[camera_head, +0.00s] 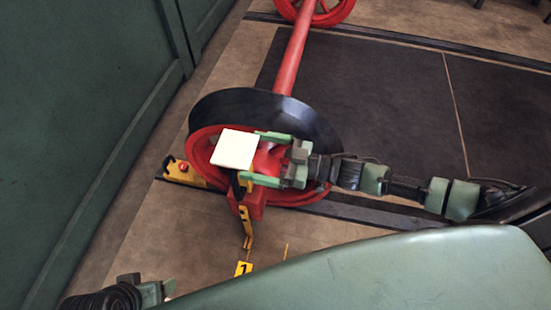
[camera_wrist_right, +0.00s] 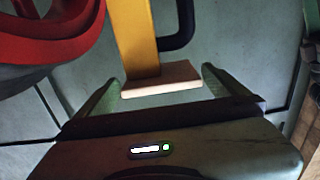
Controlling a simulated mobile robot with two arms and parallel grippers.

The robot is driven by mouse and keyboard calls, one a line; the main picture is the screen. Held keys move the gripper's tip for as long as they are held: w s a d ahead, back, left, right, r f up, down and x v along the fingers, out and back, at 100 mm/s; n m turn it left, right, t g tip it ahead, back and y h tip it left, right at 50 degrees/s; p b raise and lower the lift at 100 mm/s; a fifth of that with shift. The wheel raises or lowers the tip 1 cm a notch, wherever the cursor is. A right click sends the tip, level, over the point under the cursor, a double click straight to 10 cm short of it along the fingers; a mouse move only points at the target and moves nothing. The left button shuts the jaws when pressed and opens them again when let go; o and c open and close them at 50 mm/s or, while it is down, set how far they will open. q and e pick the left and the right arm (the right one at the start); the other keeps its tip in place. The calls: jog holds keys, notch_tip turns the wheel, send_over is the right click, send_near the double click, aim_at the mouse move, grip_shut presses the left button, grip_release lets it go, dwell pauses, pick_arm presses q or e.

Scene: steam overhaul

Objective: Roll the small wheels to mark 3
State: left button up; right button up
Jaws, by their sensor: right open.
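The small wheels are a red wheelset: a near wheel with a black tyre (camera_head: 220,108), a red axle (camera_head: 292,60) and a far red wheel (camera_head: 322,10). The near wheel also shows in the right wrist view (camera_wrist_right: 45,40). My right gripper (camera_head: 252,156) is open in front of the near wheel. Its fingers lie either side of a pale block (camera_head: 234,149), at the end of a yellow bar (camera_wrist_right: 135,35). I cannot tell whether they touch the block. A yellow plate numbered 1 (camera_head: 243,268) lies on the floor; no number 3 shows. My left gripper (camera_head: 155,291) is partly visible at lower left.
Dark rails (camera_head: 380,213) cross the floor. A green wall (camera_head: 80,110) stands at left. A green rounded surface (camera_head: 370,275) fills the lower right. The dark floor panel (camera_head: 400,95) right of the axle is clear.

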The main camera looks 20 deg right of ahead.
aim_at(238, 151)
jog(key=x, duration=0.5)
jog(key=shift+w+a, duration=0.25)
jog(key=shift+a, duration=0.05)
jog(key=shift+c, duration=0.3)
jog(key=c, duration=1.6)
jog(key=shift+s+d, duration=0.1)
jog(key=shift+d, duration=0.05)
jog(key=shift+c, duration=0.2)
jog(key=shift+s+d+f, duration=0.1)
jog(key=shift+d+f, duration=0.05)
